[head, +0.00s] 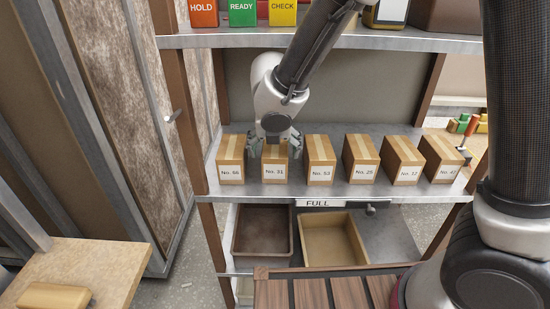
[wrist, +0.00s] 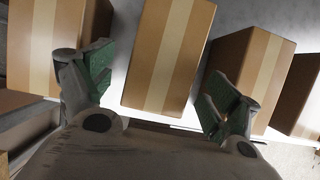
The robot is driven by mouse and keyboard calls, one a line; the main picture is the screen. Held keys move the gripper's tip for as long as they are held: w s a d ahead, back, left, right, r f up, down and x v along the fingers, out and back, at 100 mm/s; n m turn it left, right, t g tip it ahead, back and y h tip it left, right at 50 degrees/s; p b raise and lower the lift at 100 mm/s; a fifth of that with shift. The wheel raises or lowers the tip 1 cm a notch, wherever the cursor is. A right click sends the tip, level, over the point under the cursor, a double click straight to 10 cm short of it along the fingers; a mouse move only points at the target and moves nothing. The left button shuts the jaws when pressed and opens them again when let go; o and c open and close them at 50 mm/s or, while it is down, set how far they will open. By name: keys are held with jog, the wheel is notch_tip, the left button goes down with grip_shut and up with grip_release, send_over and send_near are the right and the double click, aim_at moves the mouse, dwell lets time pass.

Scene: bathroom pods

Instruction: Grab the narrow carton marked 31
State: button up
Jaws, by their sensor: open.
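The narrow carton marked No. 31 (head: 274,169) stands upright on the middle shelf, second from the left in a row of cartons. Its white label faces the front. My gripper (head: 274,148) is above and around its top, with one finger on each side. In the wrist view, carton No. 31 (wrist: 168,55) lies ahead between the two open fingers (wrist: 155,92), with a gap on both sides. Neither finger visibly touches it.
Carton No. 66 (head: 230,170) and carton No. 53 (head: 320,171) stand close on either side, near the fingers. More cartons continue right. An upper shelf (head: 200,40) hangs over the row. Two bins, one brown (head: 236,240) and one tan (head: 325,245), sit below.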

jog(key=shift+w, duration=0.65)
jog(key=w+f, duration=0.1)
jog(key=f, duration=0.1)
jog(key=w+f, duration=0.1)
jog(key=shift+w+d+f, duration=0.25)
jog(key=shift+w+f, duration=0.25)
jog(key=shift+f, duration=0.3)
jog(key=shift+a+f, duration=0.1)
jog(key=shift+f, duration=0.15)
jog(key=shift+c, duration=0.4)
jog(key=c, duration=1.1)
